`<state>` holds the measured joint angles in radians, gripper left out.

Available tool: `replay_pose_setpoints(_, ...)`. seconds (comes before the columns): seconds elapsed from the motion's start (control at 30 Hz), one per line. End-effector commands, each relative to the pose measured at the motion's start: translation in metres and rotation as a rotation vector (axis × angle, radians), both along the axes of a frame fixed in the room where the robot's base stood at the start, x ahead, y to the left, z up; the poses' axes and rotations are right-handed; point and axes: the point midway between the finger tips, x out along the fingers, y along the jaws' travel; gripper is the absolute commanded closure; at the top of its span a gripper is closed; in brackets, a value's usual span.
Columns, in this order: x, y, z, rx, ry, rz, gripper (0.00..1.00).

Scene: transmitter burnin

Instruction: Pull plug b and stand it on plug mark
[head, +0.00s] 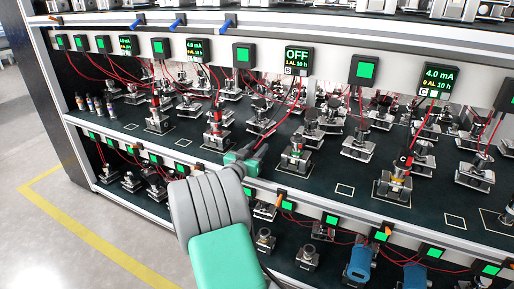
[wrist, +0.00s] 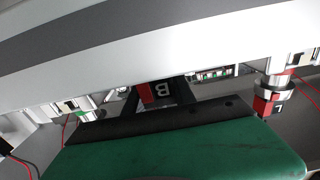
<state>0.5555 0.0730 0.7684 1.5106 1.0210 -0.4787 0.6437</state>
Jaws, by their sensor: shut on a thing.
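My gripper (head: 255,154) is in front of the upper shelf in the head view, its jaws closed. In the wrist view my gripper (wrist: 157,97) is shut on plug b (wrist: 162,90), a dark and red piece with a white letter B. In the head view the plug is mostly hidden by the gripper. The transmitter (head: 295,158) under the B display stands just right of the gripper, its top showing no plug. Small white outlines lie on the shelf, one (head: 345,190) right of that transmitter; I cannot tell which is the plug mark.
The B display (head: 298,60) reads OFF. The C display (head: 436,80) reads 4.0 mA above a transmitter with plug C (head: 404,160). Several transmitters with red wires crowd the shelf behind. A lower shelf (head: 150,200) holds more.

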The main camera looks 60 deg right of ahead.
Motion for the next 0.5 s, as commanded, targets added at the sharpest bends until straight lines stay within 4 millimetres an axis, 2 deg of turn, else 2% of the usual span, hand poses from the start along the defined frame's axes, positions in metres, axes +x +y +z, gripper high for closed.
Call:
replay_pose_setpoints(0.23,0.0001,0.0001,-0.0054,0.001,0.001,0.0,1.0)
replay_pose_setpoints(0.27,0.0,0.0001,-0.0053,0.001,0.0,0.0,0.67)
replay_pose_setpoints(0.5,0.0,0.0001,-0.0051,0.001,0.0,0.0,0.47)
